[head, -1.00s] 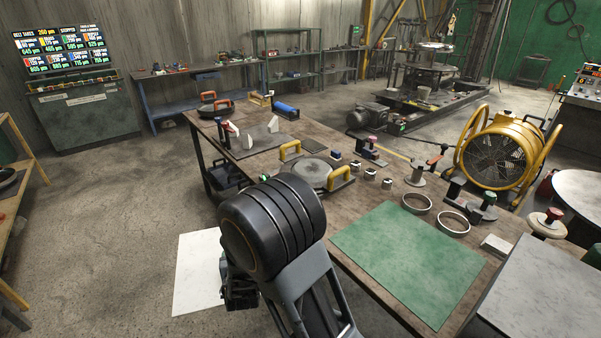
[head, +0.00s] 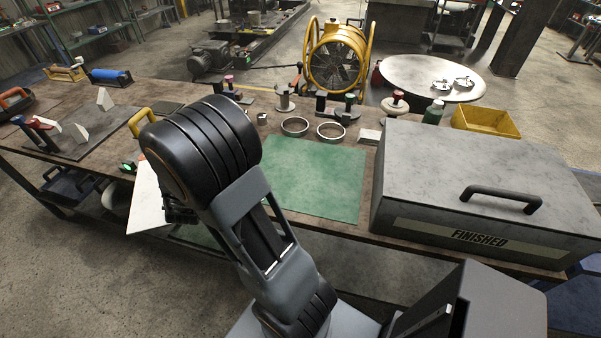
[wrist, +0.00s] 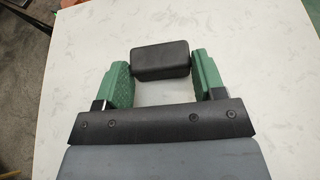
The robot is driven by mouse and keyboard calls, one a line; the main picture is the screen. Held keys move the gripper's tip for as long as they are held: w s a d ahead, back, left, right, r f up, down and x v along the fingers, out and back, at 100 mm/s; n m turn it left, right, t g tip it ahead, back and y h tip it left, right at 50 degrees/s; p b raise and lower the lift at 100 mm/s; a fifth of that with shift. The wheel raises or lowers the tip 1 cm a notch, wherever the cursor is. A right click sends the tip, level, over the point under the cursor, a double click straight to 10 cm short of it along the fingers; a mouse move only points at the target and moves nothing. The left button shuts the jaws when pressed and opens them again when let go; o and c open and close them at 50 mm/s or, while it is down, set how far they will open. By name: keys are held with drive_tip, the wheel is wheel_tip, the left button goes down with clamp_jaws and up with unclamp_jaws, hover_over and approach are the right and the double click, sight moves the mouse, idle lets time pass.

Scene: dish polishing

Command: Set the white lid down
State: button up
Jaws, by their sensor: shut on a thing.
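The white lid (wrist: 245,40) fills most of the wrist view, flat and pale with a black block handle (wrist: 160,62). My gripper (wrist: 163,68) is shut on that handle, one green finger pad on each side. In the head view the white lid (head: 146,203) shows as a pale corner left of my arm, in front of the workbench's near edge. My arm hides the rest of it and most of the gripper. I cannot tell whether the lid touches anything beneath it.
A green mat (head: 315,178) lies bare on the workbench (head: 195,92). Right of it stands a large grey box marked FINISHED (head: 450,190), with a black handle on top. Two metal rings (head: 331,131) and small parts line the bench behind the mat. A yellow bin (head: 486,121) stands behind the box.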

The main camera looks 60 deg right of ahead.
drive_tip(key=d+r+m+g+h, duration=0.1)
drive_tip(key=d, duration=0.2)
drive_tip(key=s+d+r+m+g+h, duration=0.1)
drive_tip(key=d+r, duration=0.1)
drive_tip(key=d, duration=0.2)
drive_tip(key=d+r+m+g+h, duration=0.1)
drive_tip(key=d+m, duration=0.1)
drive_tip(key=d, duration=0.1)
drive_tip(key=shift+s+d+r, duration=0.25)
drive_tip(key=shift+d+r, duration=0.05)
drive_tip(key=shift+r, duration=0.1)
drive_tip(key=s+d+r+m+g+h+b, duration=0.1)
drive_tip(key=s+d+r+m+g, duration=0.35)
drive_tip(key=d, duration=0.25)
drive_tip(key=s+d+r+m+g+h, duration=0.1)
drive_tip(key=s+d+r+m+g, duration=0.25)
drive_tip(key=s+d+g, duration=0.35)
drive_tip(key=m+g+y+b, duration=0.1)
drive_tip(key=m+g+b, duration=0.1)
drive_tip(key=m+b, duration=0.25)
hover_over(298, 179)
wheel_tip(298, 179, down, 3)
drive_tip(key=shift+n, duration=0.45)
wheel_tip(298, 179, down, 14)
drive_tip(key=shift+a+f, duration=0.1)
drive_tip(key=shift+f, duration=2.35)
drive_tip(key=shift+f+b, duration=0.1)
drive_tip(key=shift+b, duration=0.2)
